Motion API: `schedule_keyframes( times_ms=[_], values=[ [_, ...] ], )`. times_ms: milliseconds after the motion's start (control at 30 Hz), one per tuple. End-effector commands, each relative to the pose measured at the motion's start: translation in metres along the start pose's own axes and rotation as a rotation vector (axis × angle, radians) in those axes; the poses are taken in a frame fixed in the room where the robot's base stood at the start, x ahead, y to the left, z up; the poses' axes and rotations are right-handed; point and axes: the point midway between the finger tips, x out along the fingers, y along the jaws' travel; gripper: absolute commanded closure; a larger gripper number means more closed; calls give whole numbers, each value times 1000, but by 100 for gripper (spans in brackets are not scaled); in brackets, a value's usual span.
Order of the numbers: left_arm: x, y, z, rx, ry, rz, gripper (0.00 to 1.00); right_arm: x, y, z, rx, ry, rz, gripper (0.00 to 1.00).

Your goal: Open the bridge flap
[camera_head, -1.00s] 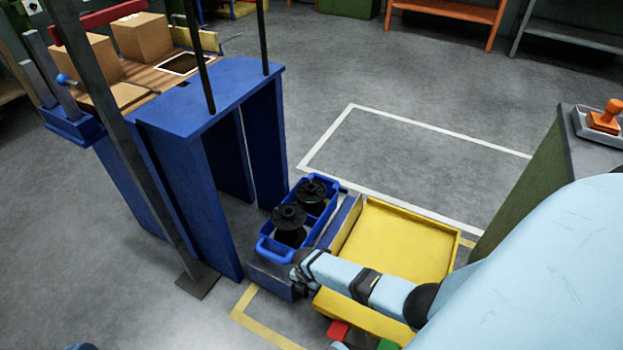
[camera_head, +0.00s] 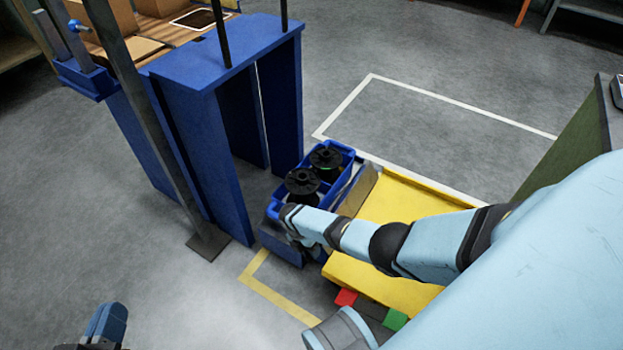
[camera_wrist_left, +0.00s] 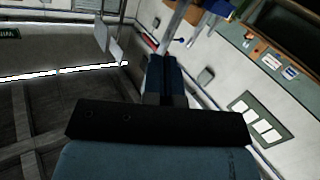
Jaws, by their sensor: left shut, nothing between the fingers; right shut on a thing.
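I cannot tell for sure which part is the bridge flap; no panel stands out as it. The blue frame (camera_head: 218,75) stands upright at the left of centre in the head view. A blue tote (camera_head: 350,153) with two black spools (camera_head: 302,183) sits beside it, against the yellow tray (camera_head: 395,200). My right gripper (camera_head: 296,243) is at the tote's near end, mostly hidden under its own wrist, and is shut on the tote. My left gripper (camera_head: 105,325) is low at the left, well apart from the frame; in the left wrist view (camera_wrist_left: 166,80) it is shut and empty.
A grey post (camera_head: 145,130) on a foot plate stands before the blue frame. Cartons (camera_head: 108,15) lie on the deck behind. Red (camera_head: 346,297) and green (camera_head: 395,319) blocks show near the tray. The floor at left is clear.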

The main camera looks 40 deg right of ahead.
Motion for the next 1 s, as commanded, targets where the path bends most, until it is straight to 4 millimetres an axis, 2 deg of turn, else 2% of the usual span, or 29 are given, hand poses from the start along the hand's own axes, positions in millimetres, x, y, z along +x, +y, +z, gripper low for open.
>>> schedule_keyframes(
  times_ms=[167,200,267,300,533,667,767,1000],
  values=[
    [0,0,0,0,0,0,100,1,0,-1,-1,2,0,100],
    [0,0,0,0,0,0,100,1,0,-1,-1,2,0,66],
    [0,0,0,1,0,0,100,1,0,-1,-1,2,0,52],
    [0,0,0,1,0,0,100,1,0,-1,-1,1,0,49],
    [0,0,0,1,0,0,100,0,0,-1,-1,1,1,49],
    [-1,1,-6,3,7,-1,100,-8,0,0,-1,0,2,49],
    [-2,3,-20,-2,52,-6,100,-25,-1,0,-1,0,4,49],
    [-8,9,-58,1,176,-20,100,-81,-2,0,-2,0,4,49]
  ],
)
